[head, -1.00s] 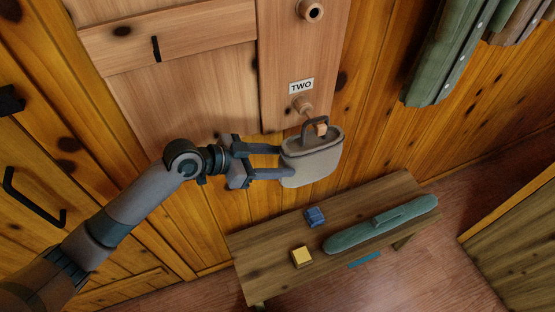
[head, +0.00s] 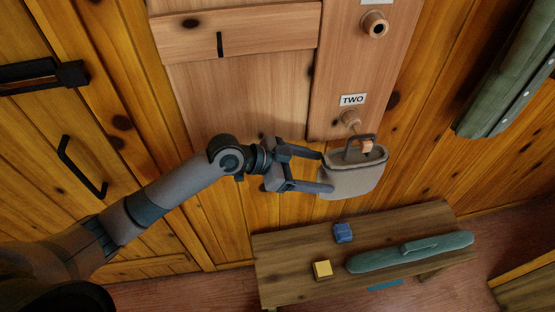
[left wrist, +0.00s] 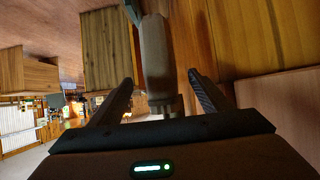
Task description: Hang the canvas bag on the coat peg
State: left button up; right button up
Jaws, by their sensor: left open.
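The grey canvas bag (head: 350,182) hangs upright against the wooden panel, below the label TWO. Its dark handle (head: 350,147) loops over the coat peg (head: 350,118), and the peg's light wooden tip shows inside the loop. My left gripper (head: 326,171) is open, its two fingers at the bag's left side. In the left wrist view, a grey-brown shape, seemingly the bag edge-on (left wrist: 156,60), stands between the spread fingers (left wrist: 160,95) with gaps on both sides. Whether a finger touches the bag is unclear. My right gripper is not in view.
A second peg (head: 375,25) is higher on the panel. Below stands a wooden bench (head: 290,255) with a blue block (head: 342,233), a yellow block (head: 322,270) and a green rolled item (head: 400,251). A green coat (head: 510,80) hangs at right.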

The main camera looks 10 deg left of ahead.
pick_arm(q)
jog(key=b+v, duration=0.5)
jog(key=v, duration=1.2)
jog(key=shift+s, duration=0.1)
